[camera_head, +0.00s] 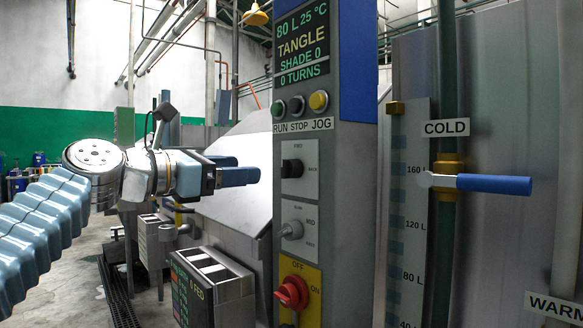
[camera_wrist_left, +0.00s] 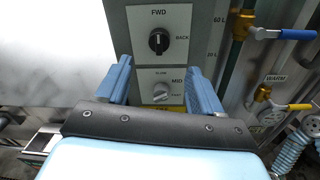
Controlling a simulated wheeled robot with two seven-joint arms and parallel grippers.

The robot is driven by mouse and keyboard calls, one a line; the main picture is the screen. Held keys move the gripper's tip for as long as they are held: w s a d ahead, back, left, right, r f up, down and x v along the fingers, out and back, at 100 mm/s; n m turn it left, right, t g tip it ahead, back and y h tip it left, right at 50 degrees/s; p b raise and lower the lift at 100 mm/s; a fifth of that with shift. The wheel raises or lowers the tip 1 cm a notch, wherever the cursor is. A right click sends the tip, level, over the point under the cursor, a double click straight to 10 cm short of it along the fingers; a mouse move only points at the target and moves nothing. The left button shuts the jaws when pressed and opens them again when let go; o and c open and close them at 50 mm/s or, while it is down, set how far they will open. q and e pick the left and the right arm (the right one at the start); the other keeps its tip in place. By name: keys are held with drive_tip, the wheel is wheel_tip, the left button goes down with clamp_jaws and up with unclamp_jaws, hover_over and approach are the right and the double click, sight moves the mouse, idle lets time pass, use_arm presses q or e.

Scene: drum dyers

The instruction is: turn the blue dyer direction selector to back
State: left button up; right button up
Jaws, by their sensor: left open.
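The direction selector is a black knob (camera_head: 292,168) on a pale plate marked FWD above and BACK at right, on the grey control column with a blue side panel. In the left wrist view the knob (camera_wrist_left: 159,41) shows just above and between my fingertips; its pointer is too small to read surely. My left gripper (camera_head: 240,172) is open and empty, left of the column, its fingers pointing toward the plate at about the knob's height. In the wrist view the open fingers (camera_wrist_left: 160,85) stand either side of the lower plate, apart from the knob. My right gripper is not seen.
Below the selector is a grey speed knob (camera_head: 291,230), then a red OFF/ON switch (camera_head: 292,292). RUN, STOP and JOG buttons (camera_head: 298,106) sit above. A blue-handled COLD valve (camera_head: 490,184) sticks out at right. A feed box (camera_head: 212,285) stands below my left gripper.

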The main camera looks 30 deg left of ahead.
sight(283, 168)
use_arm(q)
drive_tip(key=p+x, duration=0.1)
drive_tip(key=x, duration=1)
drive_tip(key=shift+w+f+p, duration=0.1)
drive_tip(key=shift+w+p, duration=0.2)
drive_tip(key=shift+p, duration=0.05)
drive_tip(key=c, duration=1.1)
drive_tip(key=shift+o, duration=0.2)
